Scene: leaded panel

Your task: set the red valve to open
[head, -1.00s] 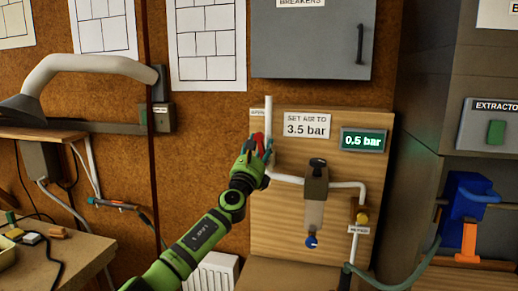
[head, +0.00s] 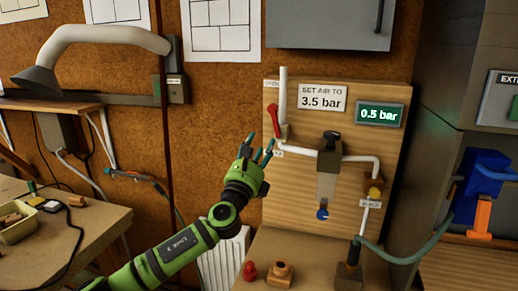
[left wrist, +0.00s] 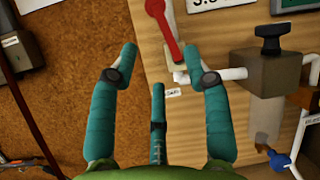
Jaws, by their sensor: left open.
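The red valve (head: 275,121) is a lever on the white pipe at the left of the wooden panel (head: 389,90). Its lever points up, leaning slightly left, towards a small label reading OPEN (head: 271,84). It also shows at the top of the left wrist view (left wrist: 165,28). My left gripper (head: 257,148) is open and empty, below and left of the lever and apart from it. In the left wrist view the lever lies beyond the spread teal fingers (left wrist: 160,62). A second small label (left wrist: 172,92) below the lever is too small to read. My right gripper is not in view.
A green display (head: 380,115) reads 0.5 bar, beside a sign (head: 322,97) reading SET AIR TO 3.5 bar. A black-knobbed regulator (head: 329,160) sits right of the lever. A red piece (head: 249,271) and a wooden piece (head: 280,273) stand on the ledge below.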

